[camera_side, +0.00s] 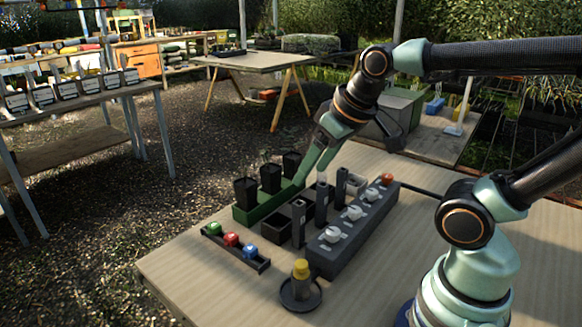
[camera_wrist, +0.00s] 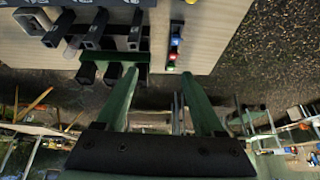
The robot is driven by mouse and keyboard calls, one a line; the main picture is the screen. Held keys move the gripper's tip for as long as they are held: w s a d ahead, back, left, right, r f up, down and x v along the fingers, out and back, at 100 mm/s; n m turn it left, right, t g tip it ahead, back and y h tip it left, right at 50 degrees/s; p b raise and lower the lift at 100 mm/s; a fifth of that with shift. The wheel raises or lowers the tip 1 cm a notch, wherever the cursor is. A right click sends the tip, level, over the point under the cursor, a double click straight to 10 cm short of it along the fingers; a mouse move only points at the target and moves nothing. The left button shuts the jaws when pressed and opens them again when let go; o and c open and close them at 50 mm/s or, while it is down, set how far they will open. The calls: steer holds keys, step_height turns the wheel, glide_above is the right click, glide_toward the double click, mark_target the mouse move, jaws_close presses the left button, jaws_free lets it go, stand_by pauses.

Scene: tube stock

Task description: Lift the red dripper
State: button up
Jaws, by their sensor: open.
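The red dripper (camera_side: 231,239) stands in a narrow black rack (camera_side: 263,266), between a green dripper (camera_side: 213,228) and a blue dripper (camera_side: 250,251). In the wrist view the red dripper (camera_wrist: 173,56) shows small, near the tip of my right-hand finger in the picture. My gripper (camera_wrist: 160,73) is open, with nothing between its fingers. In the side view my gripper (camera_side: 303,180) is behind the green tray, apart from the red dripper; part of its fingers is hidden by pots.
A green tray (camera_side: 243,217) with black pots stands behind the rack. Dark upright holders (camera_side: 299,222) and a long grey block (camera_side: 323,262) with white knobs and a red-orange one are to the right. A yellow-topped bottle (camera_side: 301,268) stands on a round dish. The table's front left is clear.

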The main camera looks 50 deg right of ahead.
steer(key=w+a+m+g, duration=0.1)
steer(key=w+m, duration=0.3)
steer(key=w, duration=0.1)
steer(key=m+g, duration=0.4)
steer(key=m, duration=1)
glide_above(230, 237)
steer(key=f, duration=1.1)
steer(key=a+f, duration=0.1)
steer(key=f, duration=0.5)
steer(key=shift+s+f, duration=0.2)
steer(key=shift+s, duration=0.15)
steer(key=shift+w+d+f, duration=0.15)
steer(key=shift+f, duration=0.75)
steer(key=shift+w+d+f, duration=0.1)
steer(key=shift+d+f, duration=0.05)
steer(key=shift+f, duration=0.8)
steer(key=shift+w+d+f, duration=0.15)
steer(key=shift+f, duration=0.75)
jaws_close()
